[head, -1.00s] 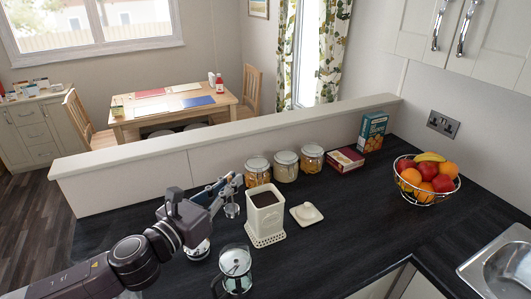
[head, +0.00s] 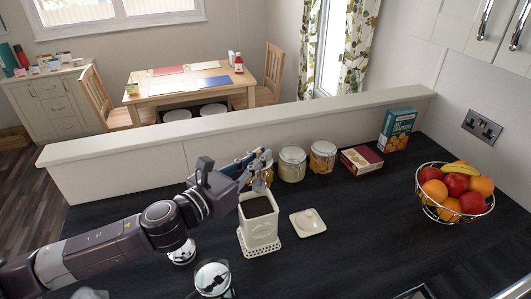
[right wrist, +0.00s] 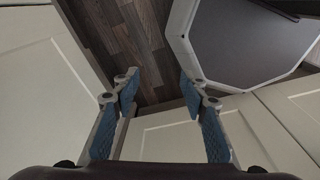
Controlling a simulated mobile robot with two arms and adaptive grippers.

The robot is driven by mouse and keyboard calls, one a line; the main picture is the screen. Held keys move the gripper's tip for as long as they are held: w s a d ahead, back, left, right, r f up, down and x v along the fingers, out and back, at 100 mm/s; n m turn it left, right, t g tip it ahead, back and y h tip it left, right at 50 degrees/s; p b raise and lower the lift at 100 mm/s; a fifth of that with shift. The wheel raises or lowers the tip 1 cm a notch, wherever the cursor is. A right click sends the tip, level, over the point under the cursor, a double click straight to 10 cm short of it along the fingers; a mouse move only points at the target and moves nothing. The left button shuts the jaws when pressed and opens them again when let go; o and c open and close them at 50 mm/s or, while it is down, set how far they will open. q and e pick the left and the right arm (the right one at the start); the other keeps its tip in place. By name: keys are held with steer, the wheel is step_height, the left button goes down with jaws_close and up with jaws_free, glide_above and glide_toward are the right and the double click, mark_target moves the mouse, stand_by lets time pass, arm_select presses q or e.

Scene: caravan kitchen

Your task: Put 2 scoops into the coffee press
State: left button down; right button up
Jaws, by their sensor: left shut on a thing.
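The cream canister (head: 259,232) stands open on the dark counter, filled with dark ground coffee (head: 258,206). Its cream lid (head: 307,222) lies to its right. The glass coffee press (head: 213,278) stands nearer, left of the canister, partly cut off by the lower edge. My left gripper (head: 262,161) is shut on a small metal scoop (head: 259,183), at the canister's back rim in the head view. I cannot tell whether the scoop holds coffee. My right gripper (right wrist: 158,88) is open and empty in the right wrist view, above the floor beside cabinet fronts.
A round glass-and-metal piece (head: 181,252) stands under my left arm. Glass jars (head: 292,164), a red box (head: 361,160) and a teal box (head: 396,129) line the low wall (head: 240,125). A fruit basket (head: 455,192) stands right. The counter between is clear.

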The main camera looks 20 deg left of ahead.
mark_target(257, 190)
arm_select(q)
steer(key=shift+s+a+f, duration=0.15)
steer(key=shift+s+f, duration=0.05)
steer(key=shift+s, duration=0.15)
step_height(257, 190, down, 4)
steer(key=b, duration=0.4)
steer(key=shift+r, duration=0.15)
steer(key=shift+s+a+f+b, duration=0.1)
steer(key=shift+f+b, duration=0.1)
steer(key=shift+b, duration=0.1)
steer(key=shift+s+f, duration=0.1)
steer(key=shift+f, duration=0.25)
step_height(257, 190, down, 3)
steer(key=shift+r+b, duration=0.15)
steer(key=shift+b, duration=1.1)
steer(key=shift+f+b, duration=0.8)
steer(key=shift+f, duration=0.25)
arm_select(e)
step_height(257, 190, down, 9)
steer(key=s, duration=0.1)
steer(key=shift+s+a, duration=0.3)
steer(key=shift+a, duration=0.1)
steer(key=shift+a+r, duration=0.1)
steer(key=shift+a, duration=0.15)
